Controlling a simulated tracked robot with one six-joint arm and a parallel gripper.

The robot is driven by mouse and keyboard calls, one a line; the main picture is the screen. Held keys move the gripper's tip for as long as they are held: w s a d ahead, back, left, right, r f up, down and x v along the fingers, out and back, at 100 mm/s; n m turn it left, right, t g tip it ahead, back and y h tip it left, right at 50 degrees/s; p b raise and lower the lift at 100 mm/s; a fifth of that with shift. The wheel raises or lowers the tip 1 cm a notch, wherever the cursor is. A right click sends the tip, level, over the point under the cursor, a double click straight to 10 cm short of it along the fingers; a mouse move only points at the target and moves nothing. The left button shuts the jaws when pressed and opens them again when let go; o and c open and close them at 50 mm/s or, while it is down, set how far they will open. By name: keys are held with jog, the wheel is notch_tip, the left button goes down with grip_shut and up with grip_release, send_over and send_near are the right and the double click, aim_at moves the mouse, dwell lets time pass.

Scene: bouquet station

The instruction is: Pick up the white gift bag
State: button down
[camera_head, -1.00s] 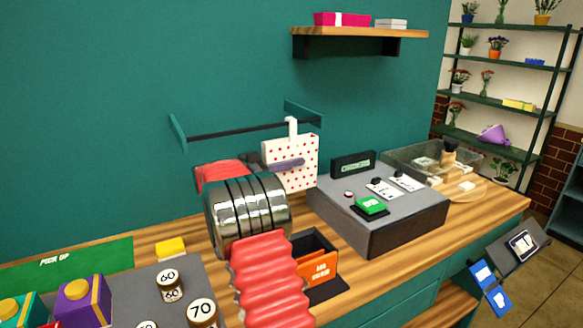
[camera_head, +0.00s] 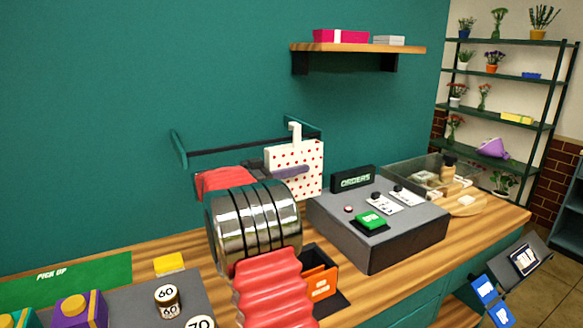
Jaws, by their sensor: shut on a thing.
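The white gift bag (camera_head: 309,158) has red dots and a white handle. It is upright in front of the teal wall, with its handle rising past the dark hanging rail (camera_head: 235,147). Whether the handle still touches the rail cannot be told. My gripper (camera_head: 291,171) reaches the bag from the left, and a dark purple-grey finger lies across its front face. It is shut on the bag. My red and chrome arm hides the other finger and the bag's lower left part.
A grey order station (camera_head: 380,230) stands right of the bag, with a clear-sided case (camera_head: 425,172) beyond it. An orange-fronted box (camera_head: 319,283) sits close to my arm. A wall shelf (camera_head: 358,47) is above. Jars and boxes fill the lower left.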

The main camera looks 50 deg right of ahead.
jog(key=s+a, duration=0.2)
jog(key=s, duration=0.5)
jog(key=s+a, duration=0.2)
jog(key=s, duration=0.5)
jog(key=shift+s+a, duration=0.35)
